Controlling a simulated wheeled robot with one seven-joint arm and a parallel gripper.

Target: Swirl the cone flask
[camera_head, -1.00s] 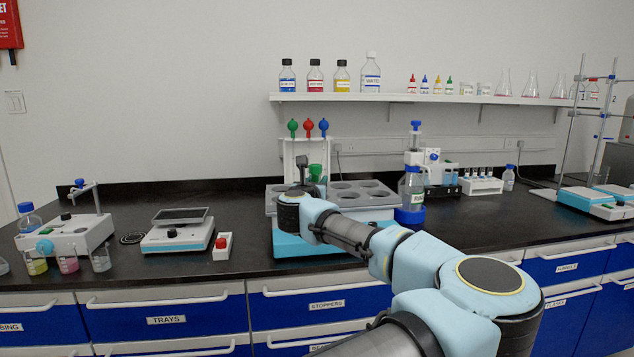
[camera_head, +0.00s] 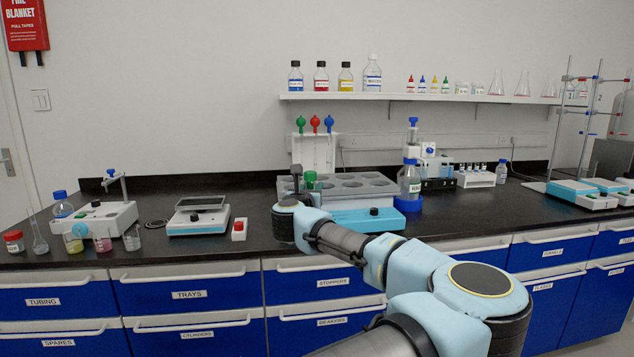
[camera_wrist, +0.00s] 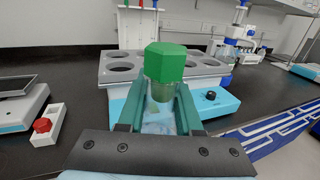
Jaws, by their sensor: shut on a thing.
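The cone flask shows in the wrist view as a clear glass neck (camera_wrist: 162,92) under a green hexagonal stopper (camera_wrist: 170,62). My gripper (camera_wrist: 158,104) is shut on this neck, with one green finger on each side. The stopper stands above the fingers and looks upright. Most of the flask body is hidden below the fingers and palm. In the head view the green stopper (camera_head: 310,177) shows just beyond my wrist, in front of the grey and blue bath with round holes (camera_head: 375,218).
A balance (camera_head: 198,222) and a white box with a red button (camera_head: 239,230) are left of my gripper. A blue-based bottle (camera_head: 409,182) stands right of the bath. Empty cone flasks (camera_head: 523,86) stand on the shelf. The dark bench front is bare near my wrist.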

